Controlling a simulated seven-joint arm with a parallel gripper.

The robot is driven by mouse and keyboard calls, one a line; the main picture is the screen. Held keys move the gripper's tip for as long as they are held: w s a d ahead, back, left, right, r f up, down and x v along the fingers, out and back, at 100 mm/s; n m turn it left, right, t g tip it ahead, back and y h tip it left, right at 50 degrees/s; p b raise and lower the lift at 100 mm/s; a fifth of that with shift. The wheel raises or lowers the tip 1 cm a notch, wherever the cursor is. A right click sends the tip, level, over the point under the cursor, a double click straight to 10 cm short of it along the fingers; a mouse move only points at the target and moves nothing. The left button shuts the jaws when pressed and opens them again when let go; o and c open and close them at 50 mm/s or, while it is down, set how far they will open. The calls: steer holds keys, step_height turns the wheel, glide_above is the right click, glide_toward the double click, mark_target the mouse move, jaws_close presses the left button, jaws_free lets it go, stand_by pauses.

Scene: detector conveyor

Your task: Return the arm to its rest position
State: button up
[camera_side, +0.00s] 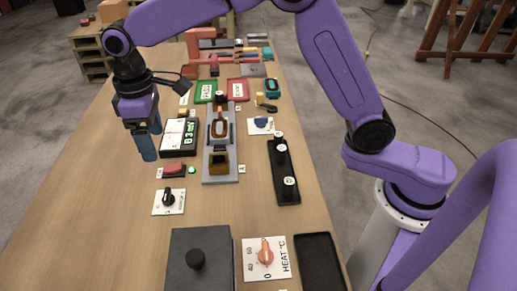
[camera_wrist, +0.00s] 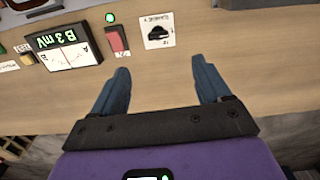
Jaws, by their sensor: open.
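The meter (camera_wrist: 66,47), reading "B 3 mV" in green, lies ahead and to the left in the wrist view. My purple arm reaches across the table from the right in the side view.
A red rocker switch (camera_side: 174,170) with a green lamp (camera_side: 192,170) and a black knob plate (camera_side: 168,201) sit near the gripper. A grey rail (camera_side: 220,170) runs along the middle. A dark box (camera_side: 200,262) and HEAT dial (camera_side: 265,258) stand in front. The left table strip (camera_side: 90,200) is clear.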

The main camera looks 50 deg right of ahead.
steer(key=s+d+f+n, duration=0.1)
steer(key=s+d, duration=1.1)
steer(key=s, duration=0.3)
steer(key=s+d+n, duration=0.2)
steer(key=s+d, duration=1)
steer(key=s, duration=0.3)
steer(key=shift+f, duration=0.35)
